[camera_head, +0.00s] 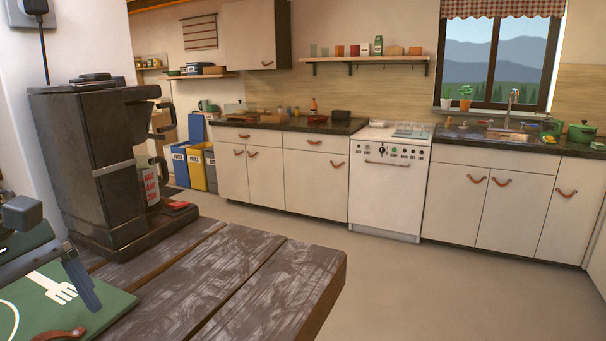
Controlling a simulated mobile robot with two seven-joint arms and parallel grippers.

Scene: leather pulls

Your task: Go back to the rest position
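Part of my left gripper (62,245) shows at the left edge, above a green mat (112,303) with a white fork print. A dark block and a blue-grey finger-like piece are visible. The rest is cut off by the frame, so I cannot tell whether it is open or shut. I see nothing held in the visible part. My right gripper is not in view.
A black coffee maker (85,150) stands close behind my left gripper on the wooden table (235,285). The table's right part is bare. Beyond lies open floor (400,285), then white cabinets (490,205), a white oven (388,185) and bins (196,169).

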